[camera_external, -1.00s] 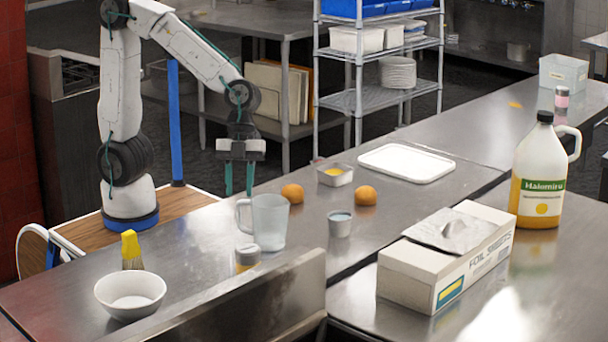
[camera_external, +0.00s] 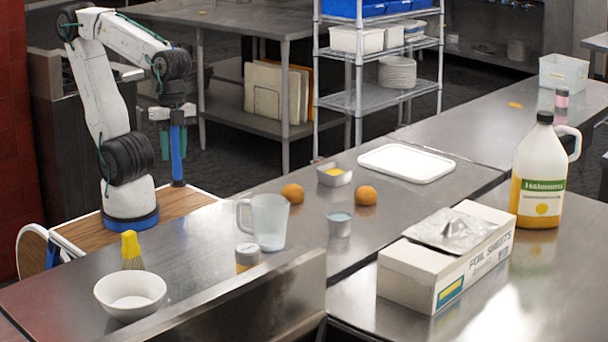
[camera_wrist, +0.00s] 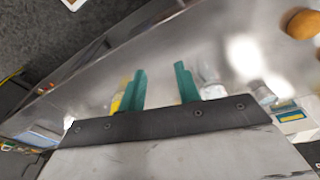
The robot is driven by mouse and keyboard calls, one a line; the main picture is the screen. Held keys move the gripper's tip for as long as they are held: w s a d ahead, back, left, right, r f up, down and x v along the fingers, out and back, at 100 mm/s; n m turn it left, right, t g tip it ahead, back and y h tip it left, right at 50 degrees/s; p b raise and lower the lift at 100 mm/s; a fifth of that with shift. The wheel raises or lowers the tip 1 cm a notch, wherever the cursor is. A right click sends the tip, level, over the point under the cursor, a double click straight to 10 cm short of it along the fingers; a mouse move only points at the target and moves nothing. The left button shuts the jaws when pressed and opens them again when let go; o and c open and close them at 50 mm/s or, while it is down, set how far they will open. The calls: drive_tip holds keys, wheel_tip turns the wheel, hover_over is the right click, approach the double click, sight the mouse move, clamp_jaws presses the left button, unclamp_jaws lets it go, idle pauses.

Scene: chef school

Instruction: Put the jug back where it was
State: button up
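The translucent jug (camera_external: 268,222) stands upright on the steel counter in the external view, with its handle to the left. My gripper (camera_external: 172,148) is raised at the back left of the counter, well apart from the jug. In the wrist view, the teal fingers of my gripper (camera_wrist: 160,88) are spread, with nothing held between them. A clear thing behind the right finger there may be the jug, but it is partly hidden and I cannot tell.
Near the jug are two oranges (camera_external: 292,193), a metal cup (camera_external: 339,225), a small jar (camera_external: 247,257) and a square tin (camera_external: 334,176). A yellow brush (camera_external: 131,247) and white bowl (camera_external: 130,296) stand at left. A foil box (camera_external: 405,275) lies to the right.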

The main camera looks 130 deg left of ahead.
drive_tip(key=s+n, duration=0.1)
drive_tip(key=s, duration=0.1)
drive_tip(key=s+f+n+y, duration=0.1)
drive_tip(key=s+n, duration=0.1)
drive_tip(key=s, duration=0.1)
drive_tip(key=shift+s+a+f, duration=0.1)
drive_tip(key=shift+s+f, duration=0.1)
